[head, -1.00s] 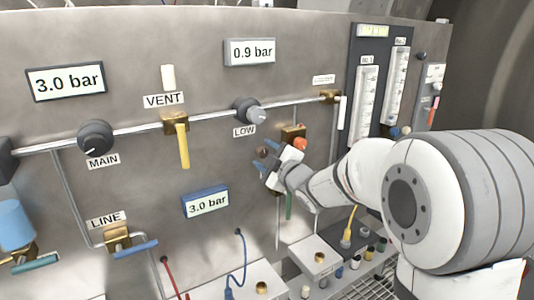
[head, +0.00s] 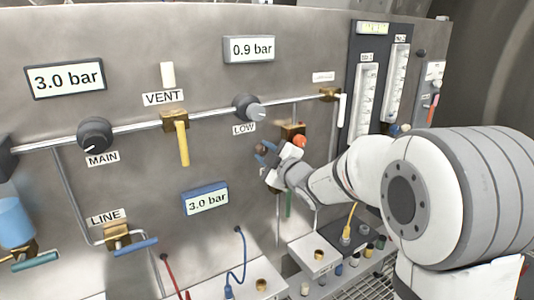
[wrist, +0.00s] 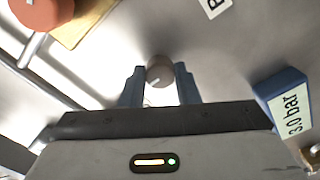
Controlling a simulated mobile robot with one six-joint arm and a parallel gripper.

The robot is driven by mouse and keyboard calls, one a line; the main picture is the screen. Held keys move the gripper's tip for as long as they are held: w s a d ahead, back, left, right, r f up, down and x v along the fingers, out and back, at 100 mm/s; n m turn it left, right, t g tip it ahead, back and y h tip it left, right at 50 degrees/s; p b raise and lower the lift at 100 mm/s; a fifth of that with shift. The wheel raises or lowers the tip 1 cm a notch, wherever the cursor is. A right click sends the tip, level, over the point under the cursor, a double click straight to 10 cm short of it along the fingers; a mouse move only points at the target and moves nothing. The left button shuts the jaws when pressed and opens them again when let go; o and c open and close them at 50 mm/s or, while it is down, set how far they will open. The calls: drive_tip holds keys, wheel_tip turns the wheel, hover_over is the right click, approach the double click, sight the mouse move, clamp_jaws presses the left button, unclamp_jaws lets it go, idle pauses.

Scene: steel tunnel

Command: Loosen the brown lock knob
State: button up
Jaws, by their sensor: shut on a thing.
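The brown lock knob (wrist: 160,71) sits between the two blue fingers of my gripper (wrist: 159,84) in the wrist view. A pale line marks its face. The fingers are shut on it from both sides. In the head view the brown knob (head: 262,148) shows small at the panel, partly covered by my gripper (head: 266,156). My arm reaches to it from the right.
An orange-red knob (head: 299,141) on a brass block (head: 292,131) is close beside my gripper. The blue-framed 3.0 bar display (head: 205,201) is lower left. The LOW knob (head: 249,108) is above left. A green handle (head: 289,204) hangs below.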

drive_tip(key=shift+m, duration=0.3)
drive_tip(key=m+b, duration=0.1)
drive_tip(key=m, duration=0.2)
drive_tip(key=shift+r+m, duration=0.1)
drive_tip(key=shift+m, duration=0.3)
drive_tip(key=m, duration=0.4)
drive_tip(key=shift+r+m, duration=0.1)
drive_tip(key=shift+m, duration=0.2)
drive_tip(key=m+p, duration=0.1)
drive_tip(key=m, duration=0.3)
drive_tip(key=shift+r, duration=0.1)
drive_tip(key=shift+w+m+p, duration=0.1)
drive_tip(key=shift+m+p, duration=0.8)
drive_tip(key=shift+m, duration=1.5)
drive_tip(key=o, duration=1)
drive_tip(key=shift+d, duration=0.1)
drive_tip(key=shift+c, duration=0.2)
drive_tip(key=shift+f, duration=0.2)
